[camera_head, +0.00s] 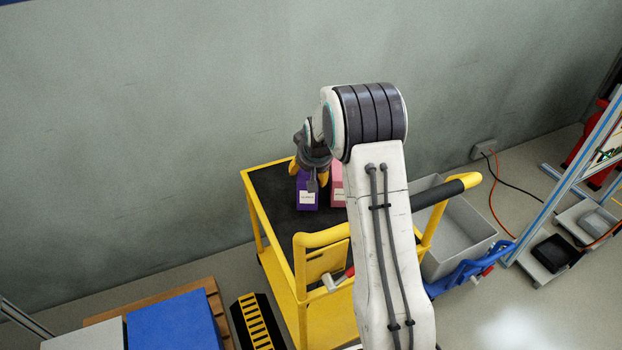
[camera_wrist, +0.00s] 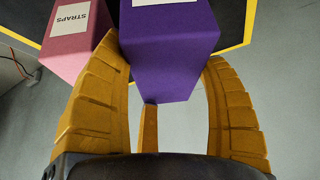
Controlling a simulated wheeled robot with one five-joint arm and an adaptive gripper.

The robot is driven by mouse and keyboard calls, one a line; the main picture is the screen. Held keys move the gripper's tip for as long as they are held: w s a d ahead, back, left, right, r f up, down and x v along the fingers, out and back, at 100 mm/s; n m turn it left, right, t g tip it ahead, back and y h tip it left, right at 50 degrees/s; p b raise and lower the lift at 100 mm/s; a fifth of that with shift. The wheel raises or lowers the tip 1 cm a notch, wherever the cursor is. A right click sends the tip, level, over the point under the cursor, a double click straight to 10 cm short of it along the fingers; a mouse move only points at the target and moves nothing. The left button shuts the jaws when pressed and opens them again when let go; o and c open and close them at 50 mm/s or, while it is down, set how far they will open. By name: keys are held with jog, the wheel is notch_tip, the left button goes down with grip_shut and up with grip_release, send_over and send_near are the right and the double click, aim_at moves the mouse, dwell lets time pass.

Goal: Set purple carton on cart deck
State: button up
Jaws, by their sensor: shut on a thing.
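The purple carton (camera_head: 307,190) with a white label is upright at the cart deck in the head view. The black cart deck (camera_head: 268,184) has a yellow rim. A pink carton (camera_head: 337,184) labelled STRAPS stands close beside the purple one; it also shows in the wrist view (camera_wrist: 75,55). I cannot tell whether the purple carton's base touches the deck. My arm hides part of the cart's right side.
The cart's yellow handle (camera_head: 322,237) rises at its near side. A grey bin (camera_head: 460,235) is at the right, with a blue object (camera_head: 470,272) near it. A blue box (camera_head: 175,322) and a yellow-black step (camera_head: 256,322) are at lower left. The deck's left part is clear.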

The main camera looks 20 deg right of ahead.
jog(key=shift+f, duration=1.7)
jog(key=shift+f+b, duration=0.1)
jog(key=shift+b, duration=0.2)
jog(key=o, duration=1.3)
jog(key=shift+s+r, duration=0.1)
jog(key=shift+r, duration=0.2)
jog(key=p+v, duration=0.1)
jog(key=v, duration=1)
jog(key=shift+s+r, duration=0.2)
